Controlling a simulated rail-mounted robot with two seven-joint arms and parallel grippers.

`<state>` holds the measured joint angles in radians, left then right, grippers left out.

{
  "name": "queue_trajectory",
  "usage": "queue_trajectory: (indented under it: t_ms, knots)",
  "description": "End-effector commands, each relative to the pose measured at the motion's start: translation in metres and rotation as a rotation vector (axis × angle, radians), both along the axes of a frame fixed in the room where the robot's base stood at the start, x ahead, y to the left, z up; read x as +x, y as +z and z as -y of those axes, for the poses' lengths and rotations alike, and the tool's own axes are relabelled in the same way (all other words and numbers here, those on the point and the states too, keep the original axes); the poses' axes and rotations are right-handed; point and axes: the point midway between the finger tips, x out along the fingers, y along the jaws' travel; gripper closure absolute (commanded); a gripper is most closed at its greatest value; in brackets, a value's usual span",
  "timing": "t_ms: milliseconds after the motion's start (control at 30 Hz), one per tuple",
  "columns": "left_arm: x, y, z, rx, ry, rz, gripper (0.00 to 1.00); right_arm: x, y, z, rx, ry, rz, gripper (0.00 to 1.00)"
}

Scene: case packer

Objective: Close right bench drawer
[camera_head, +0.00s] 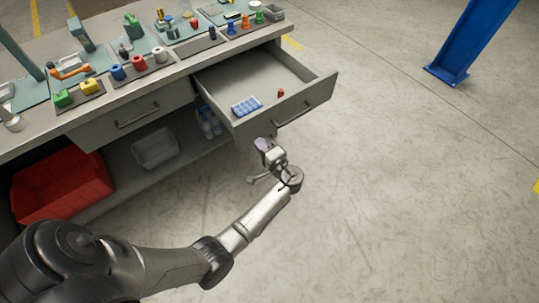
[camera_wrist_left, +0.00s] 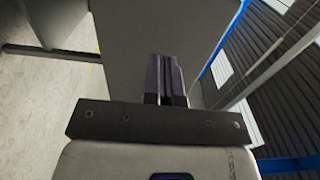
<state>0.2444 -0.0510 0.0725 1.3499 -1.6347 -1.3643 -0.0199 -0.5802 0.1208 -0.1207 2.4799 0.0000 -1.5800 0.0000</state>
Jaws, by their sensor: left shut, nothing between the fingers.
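The right bench drawer (camera_head: 318,92) is pulled well out from the workbench, with its front panel and bar handle facing the open floor. A blue-and-white item (camera_head: 246,106) and a small red item (camera_head: 280,93) lie inside it. My left gripper (camera_head: 264,147) is just in front of the left part of the drawer front, low and close to it; I cannot tell whether it touches. In the left wrist view its fingers (camera_wrist_left: 166,78) are together and empty, with a grey flat surface (camera_wrist_left: 148,28) beyond them. My right gripper is not in view.
The left bench drawer (camera_head: 135,115) is shut. The bench top (camera_head: 120,80) holds several coloured parts and tools. A red crate (camera_head: 62,187) and a light bin (camera_head: 155,149) sit on the shelf below. A blue post (camera_head: 470,40) stands at upper right. The floor in front is clear.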

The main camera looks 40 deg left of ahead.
Motion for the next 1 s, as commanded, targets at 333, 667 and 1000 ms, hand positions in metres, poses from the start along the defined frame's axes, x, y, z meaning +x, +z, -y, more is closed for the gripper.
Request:
queue_trajectory:
  t_ms: [333,667,1000]
  knots:
    - [0.005,0.0,-0.035,0.0,0.0,0.0,1.0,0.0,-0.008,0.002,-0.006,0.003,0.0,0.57]
    - [0.006,0.0,-0.039,-0.001,0.0,0.0,1.0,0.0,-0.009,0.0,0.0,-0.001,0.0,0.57]
    - [0.007,-0.001,-0.048,0.0,0.001,0.0,1.0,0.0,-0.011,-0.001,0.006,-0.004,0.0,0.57]
